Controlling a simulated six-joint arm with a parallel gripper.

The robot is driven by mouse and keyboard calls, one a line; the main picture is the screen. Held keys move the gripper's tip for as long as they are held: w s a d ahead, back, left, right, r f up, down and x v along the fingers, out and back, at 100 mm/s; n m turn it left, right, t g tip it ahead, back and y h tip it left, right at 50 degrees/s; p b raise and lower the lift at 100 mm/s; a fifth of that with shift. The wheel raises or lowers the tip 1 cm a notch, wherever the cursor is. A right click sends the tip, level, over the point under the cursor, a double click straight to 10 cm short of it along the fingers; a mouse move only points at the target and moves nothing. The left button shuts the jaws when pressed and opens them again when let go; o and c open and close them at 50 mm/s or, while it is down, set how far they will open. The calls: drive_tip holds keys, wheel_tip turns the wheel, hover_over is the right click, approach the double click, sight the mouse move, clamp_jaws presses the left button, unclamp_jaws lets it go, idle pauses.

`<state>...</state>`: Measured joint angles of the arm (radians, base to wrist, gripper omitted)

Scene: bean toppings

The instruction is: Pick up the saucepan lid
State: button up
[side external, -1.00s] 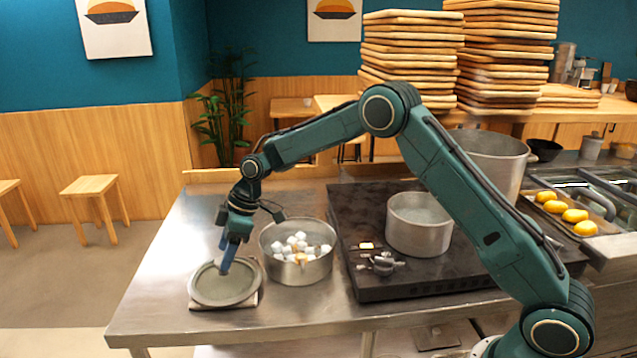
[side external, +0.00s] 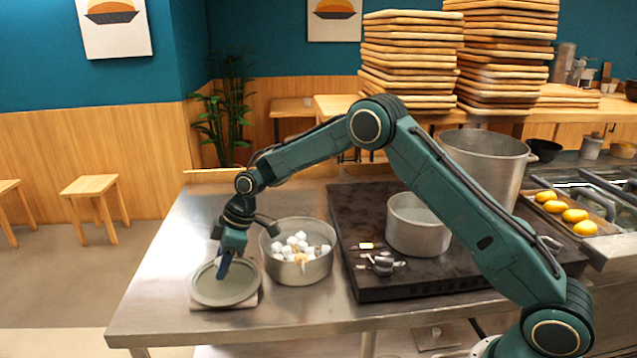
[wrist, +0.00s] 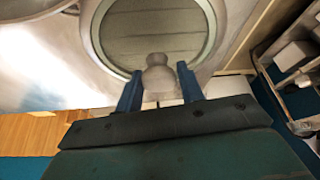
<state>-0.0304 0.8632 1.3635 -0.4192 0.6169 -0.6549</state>
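The saucepan lid (side external: 238,291) is a round, greyish disc with a metal rim, lying on a light flat base at the near left of the steel table. In the wrist view the lid (wrist: 120,40) fills the top middle, with its pale knob (wrist: 159,80) towards my gripper. My gripper (side external: 224,268) is low over the lid. Its two blue fingers (wrist: 159,72) stand apart, one on each side of the knob. They look open; any contact with the knob is too close to judge.
A pot with white cubes (side external: 316,273) stands just right of the lid. A black stove (side external: 362,285) with a saucepan (side external: 418,238) and a large pot (side external: 505,165) is further right. A tray of yellow items (side external: 604,222) lies at the right. The table's left edge is close to the lid.

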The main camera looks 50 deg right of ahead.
drive_tip(key=c, duration=0.7)
drive_tip(key=shift+o, duration=0.2)
drive_tip(key=shift+r, duration=0.15)
wheel_tip(320, 180, up, 20)
idle(0.7)
